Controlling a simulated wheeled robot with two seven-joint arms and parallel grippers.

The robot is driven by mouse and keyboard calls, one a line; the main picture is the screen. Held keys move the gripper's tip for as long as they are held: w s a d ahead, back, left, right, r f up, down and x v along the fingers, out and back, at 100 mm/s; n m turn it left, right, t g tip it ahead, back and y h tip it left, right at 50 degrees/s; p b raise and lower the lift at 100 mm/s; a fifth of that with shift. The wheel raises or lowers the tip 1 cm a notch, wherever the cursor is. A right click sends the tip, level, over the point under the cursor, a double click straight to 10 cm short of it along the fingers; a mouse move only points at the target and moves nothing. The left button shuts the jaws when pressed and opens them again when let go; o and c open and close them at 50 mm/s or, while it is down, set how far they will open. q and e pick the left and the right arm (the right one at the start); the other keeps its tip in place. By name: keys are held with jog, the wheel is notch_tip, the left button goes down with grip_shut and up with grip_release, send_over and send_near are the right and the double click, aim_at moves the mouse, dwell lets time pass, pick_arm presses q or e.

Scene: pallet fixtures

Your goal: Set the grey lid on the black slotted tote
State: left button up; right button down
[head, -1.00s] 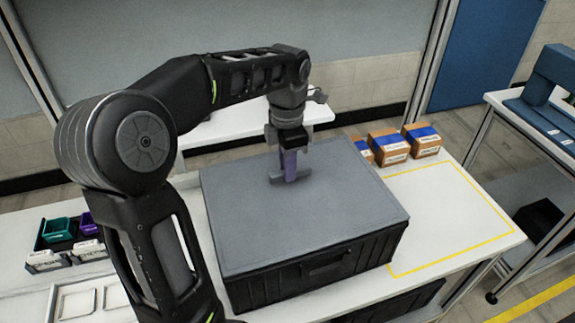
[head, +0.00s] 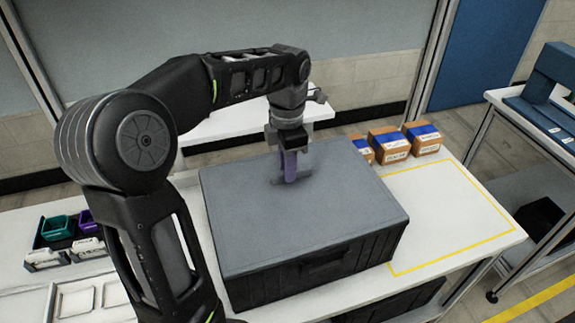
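The grey lid (head: 330,225) lies flat over the black tote (head: 345,270) on the white table, and its edges line up with the tote's rim as far as I can see. The tote's front and right walls show below it. My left gripper (head: 289,178) points down at the lid's upper middle, its purple fingers at a small grey handle bar. The fingers overlap in this view, so their gap and any hold on the handle are unclear. My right gripper is out of view.
Several small cartons with blue tape (head: 388,144) stand behind the tote's right rear corner. A yellow-outlined area (head: 450,215) on the table at right is empty. Teal (head: 58,228) and purple bins and white trays (head: 78,300) are at left.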

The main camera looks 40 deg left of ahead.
pick_arm(q)
jog(key=o, duration=0.4)
jog(key=shift+f, duration=0.15)
jog(key=shift+o, duration=0.2)
